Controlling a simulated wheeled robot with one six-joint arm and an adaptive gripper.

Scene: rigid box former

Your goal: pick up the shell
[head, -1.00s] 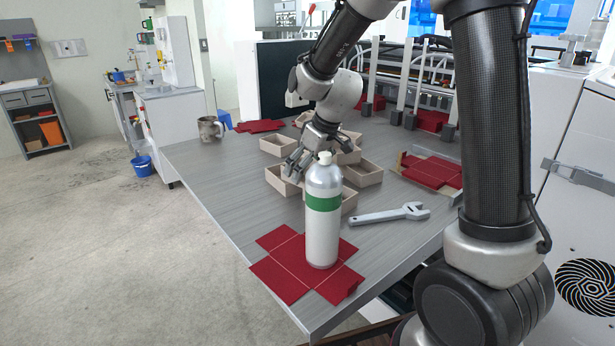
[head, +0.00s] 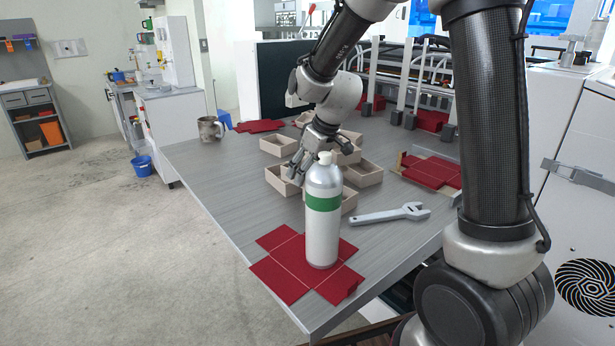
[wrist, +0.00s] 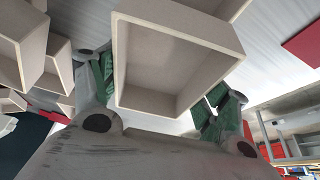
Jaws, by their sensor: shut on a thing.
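The shell is a beige, open-topped box (wrist: 165,62). In the wrist view it fills the middle, between the green-padded fingers of my gripper (wrist: 160,92), with one finger at its left and one at its right. In the head view my gripper (head: 297,166) is low over the table, with its fingers at the near-left shell (head: 279,184). My gripper is shut on this shell. The bottle hides part of the fingers and of the shells behind it, so I cannot tell whether the shell is clear of the table.
A silver bottle with a green band (head: 322,225) stands upright on a red cardboard blank (head: 281,277), in front of my gripper. A wrench (head: 385,214) lies to the right. Several other beige shells (head: 279,146) are close around. A mug (head: 210,129) stands on the table's left edge.

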